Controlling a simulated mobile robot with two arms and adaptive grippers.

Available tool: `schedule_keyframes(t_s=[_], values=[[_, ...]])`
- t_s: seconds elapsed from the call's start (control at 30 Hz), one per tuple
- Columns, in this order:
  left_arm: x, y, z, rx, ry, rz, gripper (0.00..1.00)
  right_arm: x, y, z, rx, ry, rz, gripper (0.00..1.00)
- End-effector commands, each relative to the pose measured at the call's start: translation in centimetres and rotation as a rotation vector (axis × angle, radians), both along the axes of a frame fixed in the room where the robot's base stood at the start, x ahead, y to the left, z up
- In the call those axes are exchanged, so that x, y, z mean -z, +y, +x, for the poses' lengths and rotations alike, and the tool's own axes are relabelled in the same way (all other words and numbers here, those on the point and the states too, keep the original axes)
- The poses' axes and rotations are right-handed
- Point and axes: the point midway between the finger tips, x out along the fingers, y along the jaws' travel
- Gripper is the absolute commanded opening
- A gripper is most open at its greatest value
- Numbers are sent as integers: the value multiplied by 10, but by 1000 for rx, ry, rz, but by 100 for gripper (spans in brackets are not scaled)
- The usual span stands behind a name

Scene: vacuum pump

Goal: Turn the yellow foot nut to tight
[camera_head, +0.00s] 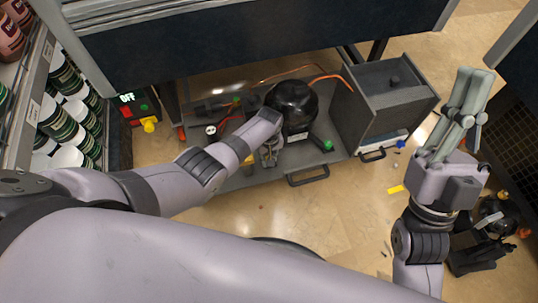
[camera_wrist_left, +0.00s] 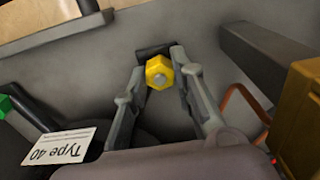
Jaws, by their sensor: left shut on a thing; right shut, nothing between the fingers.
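The yellow foot nut (camera_wrist_left: 159,72) is a hex nut with a grey bolt end in its middle. In the left wrist view it sits between the fingertips of my left gripper (camera_wrist_left: 162,76), which is shut on it. In the head view my left gripper (camera_head: 268,155) reaches down beside the black pump (camera_head: 292,104), and I cannot make out the nut there. My right gripper (camera_head: 459,112) is shut and empty, pointing up at the right, well away from the pump.
The pump stands on a grey tray (camera_head: 235,182) with a handle (camera_head: 308,177). A grey box (camera_head: 383,98) stands right of the pump. A control box with an OFF display (camera_head: 127,98) is at the left, beside a shelf of jars (camera_head: 62,128). A "Type 40" label (camera_wrist_left: 58,150) is near the left gripper.

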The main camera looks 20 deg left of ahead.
Motion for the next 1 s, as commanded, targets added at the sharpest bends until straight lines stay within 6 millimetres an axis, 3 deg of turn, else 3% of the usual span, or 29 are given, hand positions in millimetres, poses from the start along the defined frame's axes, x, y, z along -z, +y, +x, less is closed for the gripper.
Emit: schedule_keyframes(t_s=[0.6,1.0], values=[[0,-1,-1,561,2,-1,0,19,5,29,11,181,-55,0],[1,-1,-1,771,2,-2,0,23,5,33,13,212,-65,0]])
